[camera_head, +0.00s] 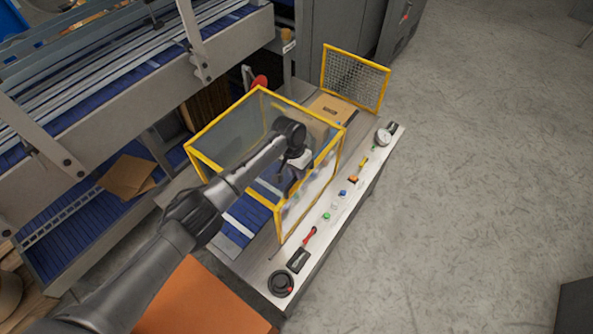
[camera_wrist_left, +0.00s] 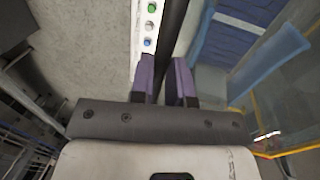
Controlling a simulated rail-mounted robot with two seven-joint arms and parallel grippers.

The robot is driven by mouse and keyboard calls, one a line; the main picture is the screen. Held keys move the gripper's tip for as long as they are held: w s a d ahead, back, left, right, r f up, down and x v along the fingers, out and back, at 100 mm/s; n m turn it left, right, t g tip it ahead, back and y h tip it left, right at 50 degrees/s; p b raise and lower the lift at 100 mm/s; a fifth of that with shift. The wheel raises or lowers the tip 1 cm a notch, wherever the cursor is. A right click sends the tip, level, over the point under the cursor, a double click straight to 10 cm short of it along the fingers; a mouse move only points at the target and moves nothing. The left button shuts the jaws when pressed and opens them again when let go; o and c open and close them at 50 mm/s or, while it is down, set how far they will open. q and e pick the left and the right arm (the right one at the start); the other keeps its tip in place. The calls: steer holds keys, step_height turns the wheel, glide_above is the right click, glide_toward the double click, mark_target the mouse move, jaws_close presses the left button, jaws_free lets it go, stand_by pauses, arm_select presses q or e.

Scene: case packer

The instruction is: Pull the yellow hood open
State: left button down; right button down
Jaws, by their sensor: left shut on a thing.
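The yellow hood (camera_head: 300,106) is a clear-panelled box with a yellow frame, standing over the blue conveyor on the machine table. My left arm reaches across it from the left, covering part of its panels. My left gripper (camera_head: 290,178) is at the hood, its fingers small and partly hidden by my wrist. In the left wrist view, the purple fingers (camera_wrist_left: 163,75) stand on either side of a dark bar (camera_wrist_left: 174,30) and are shut on it. The bar looks like the hood's handle. Yellow frame edges show at the lower right there. My right gripper is not in view.
A pale control strip with several coloured buttons (camera_head: 326,216) and a round gauge (camera_head: 383,136) runs along the table's right edge. A yellow-framed mesh guard (camera_head: 354,78) stands behind the hood. A cardboard box (camera_head: 332,109) lies near it. Open grey floor (camera_head: 480,180) is on the right.

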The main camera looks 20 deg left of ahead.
arm_select(q)
steer(key=c, duration=1.1)
jaws_free()
step_height(320, 180, up, 14)
steer(key=a+b, duration=0.2)
steer(key=shift+w+a+f, duration=0.2)
steer(key=shift+w+a, duration=0.1)
steer(key=shift+w, duration=0.15)
